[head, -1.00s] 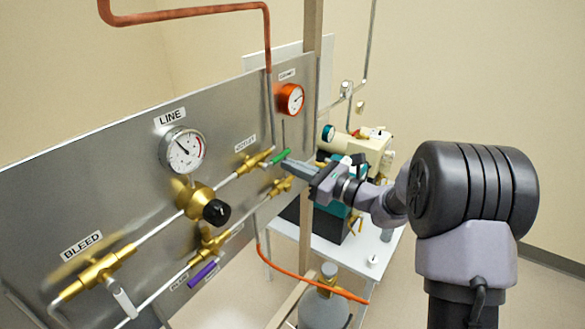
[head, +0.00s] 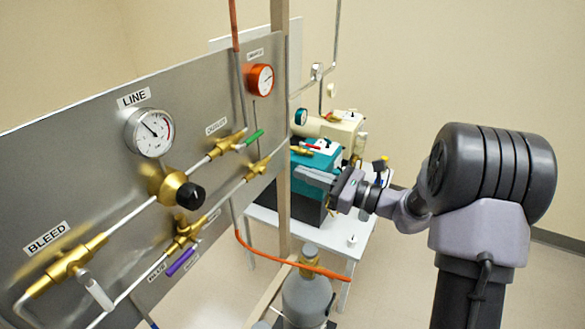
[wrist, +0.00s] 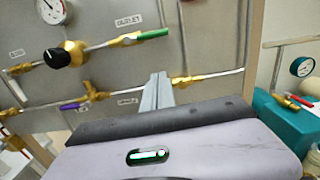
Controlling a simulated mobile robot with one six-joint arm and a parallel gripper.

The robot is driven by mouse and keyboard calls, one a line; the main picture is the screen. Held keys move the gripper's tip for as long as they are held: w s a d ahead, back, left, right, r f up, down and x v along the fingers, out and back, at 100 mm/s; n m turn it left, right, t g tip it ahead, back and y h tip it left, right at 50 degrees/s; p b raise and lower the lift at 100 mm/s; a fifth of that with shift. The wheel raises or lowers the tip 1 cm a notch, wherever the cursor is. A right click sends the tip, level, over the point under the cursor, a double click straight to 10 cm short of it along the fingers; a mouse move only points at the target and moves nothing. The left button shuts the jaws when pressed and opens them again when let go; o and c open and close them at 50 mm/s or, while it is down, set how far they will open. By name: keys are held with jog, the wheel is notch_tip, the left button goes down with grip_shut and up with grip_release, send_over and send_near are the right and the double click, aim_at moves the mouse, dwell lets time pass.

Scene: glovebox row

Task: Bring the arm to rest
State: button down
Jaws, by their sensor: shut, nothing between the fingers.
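My gripper (head: 301,176) is shut and empty, held in the air to the right of the metal panel's edge in the head view. In the wrist view its fingers (wrist: 157,92) lie together and point toward the panel (wrist: 205,50). The green-handled valve (head: 255,137) on the panel is apart from the fingers, to their upper left. It also shows in the wrist view (wrist: 153,34). My arm reaches in from the right, bent at the elbow.
The panel (head: 75,150) carries a line gauge (head: 150,132), a black knob (head: 190,196), a purple handle (head: 180,262) and brass fittings. A wooden post (head: 284,230) stands at its edge. A teal pump (head: 318,160) sits on a white table (head: 345,250) behind the gripper. A grey cylinder (head: 308,298) stands below.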

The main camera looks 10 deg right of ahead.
jog(key=s+a+f+n+g+h+b, duration=0.1)
jog(key=s+a+n+g+h+b, duration=0.1)
jog(key=s+a+n+g, duration=0.5)
jog(key=s+a+n+g+h+b, duration=0.2)
jog(key=s+a+n, duration=0.25)
jog(key=s, duration=0.65)
jog(key=s+d+f+n+t+h+b, duration=0.2)
jog(key=s+d+n+h, duration=0.6)
jog(key=s, duration=0.5)
jog(key=shift+s+f+n+t+h+b, duration=0.25)
jog(key=shift+f+n+t, duration=0.45)
jog(key=shift+f, duration=0.5)
